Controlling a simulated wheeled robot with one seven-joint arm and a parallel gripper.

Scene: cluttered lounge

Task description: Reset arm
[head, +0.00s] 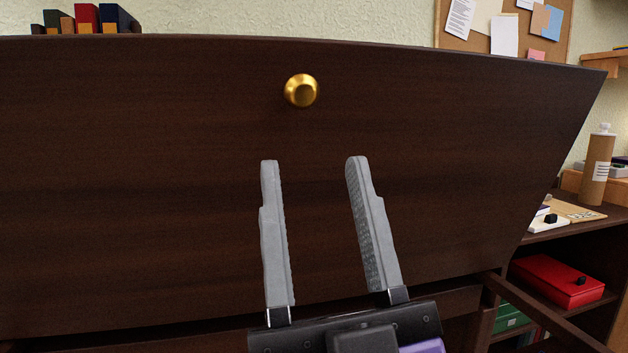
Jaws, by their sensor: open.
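My gripper (314,163) is in the lower middle of the head view, with its two grey fingers spread apart and pointing up. Nothing is between the fingers. Behind it is a large dark brown wooden panel (130,180) that fills most of the view and looks tilted. A round gold knob (301,91) is on the panel, above the fingertips in the picture and apart from them. I cannot tell how far the fingers are from the panel.
Several books (86,18) stand behind the panel's top edge at upper left. A cork board (505,30) hangs at upper right. At right, shelves hold a brown bottle (597,172) and a red box (556,283). A dark wooden bar (550,315) is at lower right.

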